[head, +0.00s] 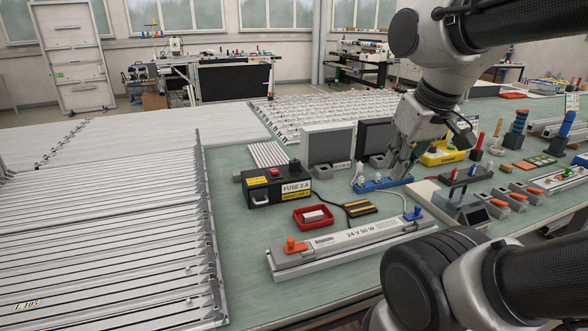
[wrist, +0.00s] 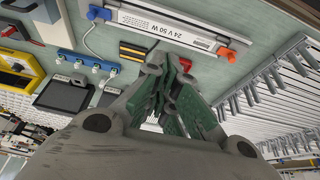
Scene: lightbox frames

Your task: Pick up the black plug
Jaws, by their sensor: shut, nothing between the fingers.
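A small black piece (head: 294,165), which looks like the black plug, stands upright on the black fuse box (head: 292,188), beside a red switch. The box carries yellow labels and a "FUSE 2 A" plate. My gripper (head: 398,174) is shut and empty, well to the right of the box, over the blue socket strip (head: 372,185) with white plugs. In the wrist view, my gripper (wrist: 174,62) shows its green finger pads and covers the middle of the picture. The black plug cannot be made out there; my gripper may hide it.
A red tray (head: 313,216) with a white block sits in front of the box, near a black-yellow block (head: 360,208). A long 24 V lamp bar (head: 345,243) lies nearer. Grey and black panels (head: 328,145) stand behind. Metal rails (head: 100,225) fill the left.

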